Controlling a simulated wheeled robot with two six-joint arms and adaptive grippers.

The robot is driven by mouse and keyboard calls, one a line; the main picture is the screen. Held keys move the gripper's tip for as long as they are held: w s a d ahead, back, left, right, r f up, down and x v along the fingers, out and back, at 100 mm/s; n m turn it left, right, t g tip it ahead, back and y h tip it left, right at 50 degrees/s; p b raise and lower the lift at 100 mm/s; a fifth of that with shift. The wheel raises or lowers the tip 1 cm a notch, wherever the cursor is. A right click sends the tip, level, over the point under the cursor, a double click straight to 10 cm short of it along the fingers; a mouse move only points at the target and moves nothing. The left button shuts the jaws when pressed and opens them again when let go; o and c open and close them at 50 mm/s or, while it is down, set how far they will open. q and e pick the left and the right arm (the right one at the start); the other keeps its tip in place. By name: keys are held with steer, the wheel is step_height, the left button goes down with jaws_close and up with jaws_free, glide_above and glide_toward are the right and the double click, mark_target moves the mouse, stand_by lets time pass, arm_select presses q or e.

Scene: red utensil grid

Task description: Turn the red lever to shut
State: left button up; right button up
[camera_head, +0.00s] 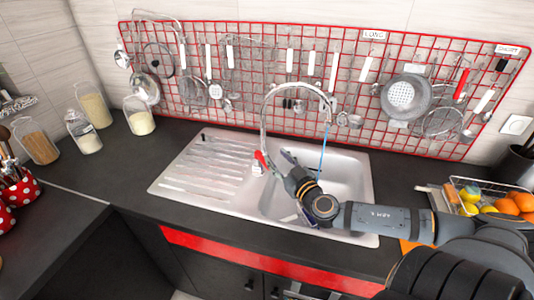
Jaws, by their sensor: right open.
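The red lever (262,159) is a small tilted handle at the base of the tall chrome tap (264,118), at the back of the sink. A thin blue stream (323,154) hangs below the tap's spout into the basin. My right gripper (284,164) is open, over the sink just right of the lever. Its fingers point toward the tap's base, and whether they touch the lever is hard to tell. My forearm and wrist hide part of the basin. My left gripper is out of view.
The sink (370,205) has a ribbed drainer on its left. A red utensil grid (470,40) covers the wall behind. Glass jars (140,116) stand at left, and a fruit basket (480,190) stands at right. The dark counter (130,180) is clear left of the drainer.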

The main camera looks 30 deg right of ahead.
steer(key=b, duration=0.6)
glide_toward(260, 156)
steer(key=w, duration=0.3)
steer(key=w+d+p, duration=0.1)
steer(key=shift+w+f, duration=0.3)
steer(key=shift+w, duration=0.1)
steer(key=shift+w+a+f, duration=0.1)
steer(key=shift+w, duration=0.3)
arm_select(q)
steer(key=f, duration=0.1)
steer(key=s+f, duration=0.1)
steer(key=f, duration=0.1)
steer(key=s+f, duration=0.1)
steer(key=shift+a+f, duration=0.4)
arm_select(e)
jaws_close()
